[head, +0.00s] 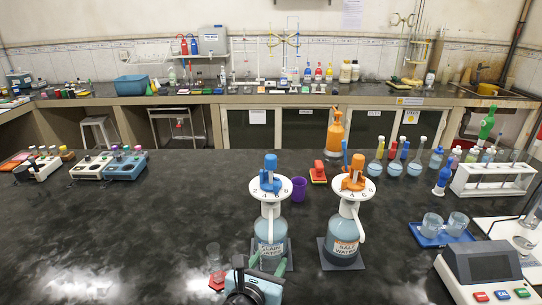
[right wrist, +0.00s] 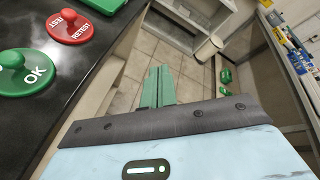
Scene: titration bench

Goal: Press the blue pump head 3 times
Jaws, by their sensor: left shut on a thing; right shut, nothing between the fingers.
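The blue pump head (head: 270,163) stands on top of the plain water bottle (head: 270,225), above a white numbered disc (head: 258,194). The bottle stands upright on a dark base plate. My left gripper (head: 267,262) is in front of the bottle's lower body, with its green fingers on either side of it, shut on the bottle. It is well below the pump head. My right gripper (right wrist: 158,87) shows only in the right wrist view. Its green fingers are together and empty, over the floor beyond the bench edge.
The salt water bottle (head: 344,235) with an orange pump head (head: 354,165) stands just right. A purple cup (head: 299,188) is behind. A glass cylinder (head: 214,258) stands left of my left gripper. The right wrist view shows an OK button (right wrist: 22,74) and a RETEST button (right wrist: 74,27).

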